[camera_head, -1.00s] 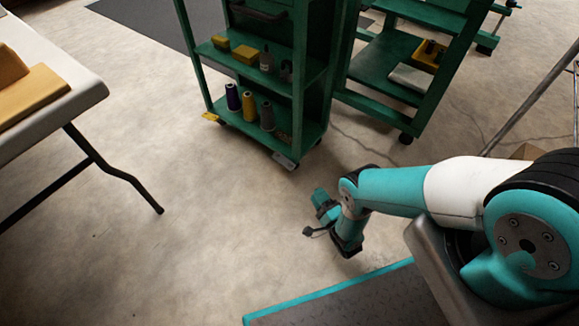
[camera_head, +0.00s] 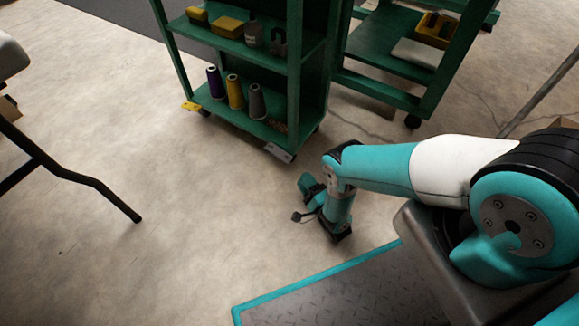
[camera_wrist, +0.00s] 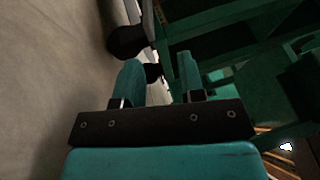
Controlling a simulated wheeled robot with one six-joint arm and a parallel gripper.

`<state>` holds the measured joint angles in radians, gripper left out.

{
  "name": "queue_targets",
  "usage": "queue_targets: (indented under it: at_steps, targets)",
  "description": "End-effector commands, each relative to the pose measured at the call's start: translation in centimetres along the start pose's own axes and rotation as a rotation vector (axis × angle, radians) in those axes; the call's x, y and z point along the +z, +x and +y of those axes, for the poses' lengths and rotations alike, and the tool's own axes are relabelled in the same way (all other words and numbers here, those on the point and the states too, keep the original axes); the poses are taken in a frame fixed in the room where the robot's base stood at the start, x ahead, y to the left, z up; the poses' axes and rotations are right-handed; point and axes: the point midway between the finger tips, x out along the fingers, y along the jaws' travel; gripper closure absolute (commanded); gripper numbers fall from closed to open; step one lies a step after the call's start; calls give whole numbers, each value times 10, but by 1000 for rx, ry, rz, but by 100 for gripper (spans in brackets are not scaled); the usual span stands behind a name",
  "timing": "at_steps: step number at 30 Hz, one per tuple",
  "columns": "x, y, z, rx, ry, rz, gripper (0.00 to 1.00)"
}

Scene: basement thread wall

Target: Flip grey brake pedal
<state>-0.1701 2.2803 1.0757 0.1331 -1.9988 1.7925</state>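The grey brake pedal (camera_head: 280,152) is a small pale plate low on the near corner of the green cart (camera_head: 293,85), close to the floor. My gripper (camera_head: 306,181) is low over the floor, a little in front of and to the right of the pedal, with a gap between them. In the wrist view my gripper (camera_wrist: 158,68) has its two teal fingers apart, with no object clearly held. A black caster wheel (camera_wrist: 127,42) shows just beyond the left finger. A pale strip shows between the fingers, but I cannot tell whether it is the pedal.
A yellow pedal (camera_head: 191,106) sits at the cart's left corner. Thread cones (camera_head: 235,92) stand on its lower shelf. A second green cart (camera_head: 390,55) stands to the right. A table leg (camera_head: 85,180) is at the left. Floor (camera_head: 180,220) between is clear.

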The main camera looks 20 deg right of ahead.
Motion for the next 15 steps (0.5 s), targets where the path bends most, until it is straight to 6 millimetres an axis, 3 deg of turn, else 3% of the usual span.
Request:
queue_targets:
  at_steps: [1, 15]
  targets:
    - [-1, 9, 10, -2, 0, -1, 64]
    - [-2, 65, 22, -1, -1, 0, 64]
